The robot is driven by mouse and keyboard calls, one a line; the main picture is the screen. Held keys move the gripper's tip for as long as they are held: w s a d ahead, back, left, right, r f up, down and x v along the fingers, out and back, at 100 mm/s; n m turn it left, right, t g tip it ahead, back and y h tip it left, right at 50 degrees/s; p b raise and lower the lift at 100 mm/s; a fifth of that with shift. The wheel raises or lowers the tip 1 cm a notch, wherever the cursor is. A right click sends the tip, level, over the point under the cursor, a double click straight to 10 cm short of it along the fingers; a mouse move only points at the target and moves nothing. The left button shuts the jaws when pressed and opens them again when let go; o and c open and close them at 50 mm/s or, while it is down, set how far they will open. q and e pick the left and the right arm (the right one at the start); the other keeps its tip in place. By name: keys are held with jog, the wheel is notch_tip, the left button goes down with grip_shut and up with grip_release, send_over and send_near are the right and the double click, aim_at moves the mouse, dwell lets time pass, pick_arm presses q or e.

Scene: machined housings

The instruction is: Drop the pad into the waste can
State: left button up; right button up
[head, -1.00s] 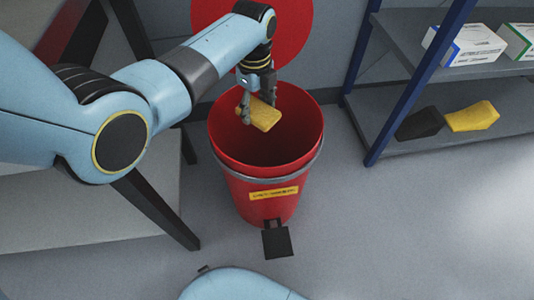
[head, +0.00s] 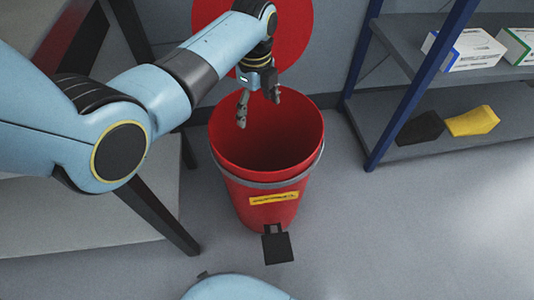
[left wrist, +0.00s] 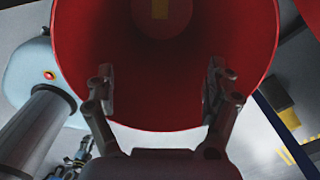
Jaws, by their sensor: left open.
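My left gripper (head: 258,108) is open and empty above the mouth of the red waste can (head: 268,184). In the left wrist view its two fingers (left wrist: 160,70) are spread wide over the can's opening. A small yellow patch, seemingly the pad (left wrist: 160,9), shows on the dark floor of the can (left wrist: 262,40), cut by the top of that view. In the head view the can's front wall hides its floor, and no pad shows there.
A shelf rack (head: 389,85) stands at the right, with white boxes (head: 466,50) above and a yellow pad-like piece (head: 472,121) beside a black one (head: 421,128) below. A table (head: 110,215) stands left of the can. Grey floor in front is clear.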

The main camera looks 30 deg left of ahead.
pick_arm(q)
notch_tip(320, 180, up, 10)
jog(key=shift+r, duration=0.15)
dwell(0.5)
